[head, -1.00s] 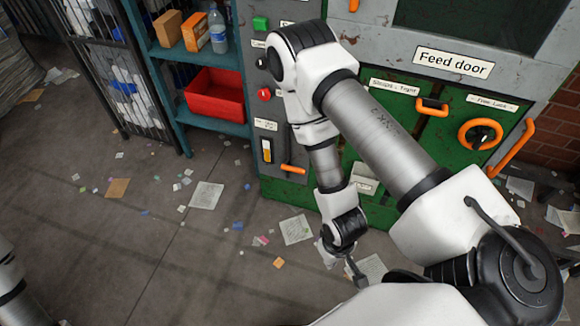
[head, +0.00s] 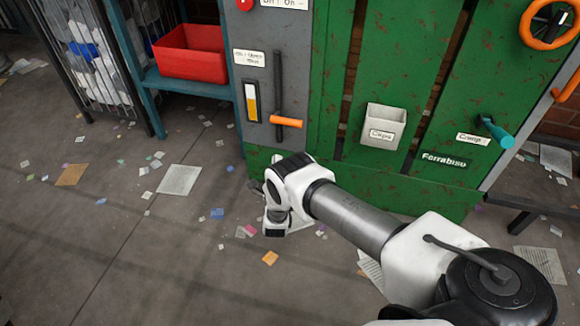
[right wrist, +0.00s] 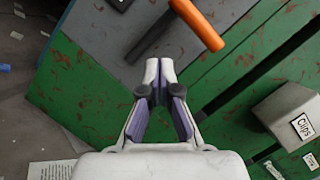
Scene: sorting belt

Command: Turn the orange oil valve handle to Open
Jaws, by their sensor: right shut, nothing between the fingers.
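The orange handle (head: 286,121) sticks out at the low end of a dark upright slot (head: 278,88) on the grey panel, beside a small yellow-and-white gauge (head: 252,101). In the right wrist view the orange handle (right wrist: 198,22) lies ahead of the fingertips and a little to the right, apart from them. My right gripper (right wrist: 160,70) is shut and empty, in front of the green cabinet. In the head view my right wrist is below the handle, and the fingers cannot be made out. My left gripper is out of view.
A white "Clips" box (head: 384,127) is fixed to the green cabinet (head: 340,170), with a teal tap (head: 497,131) to its right. An orange ring wheel (head: 549,24) is at top right. A red bin (head: 190,52) sits on the shelf at left. Paper scraps litter the open floor.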

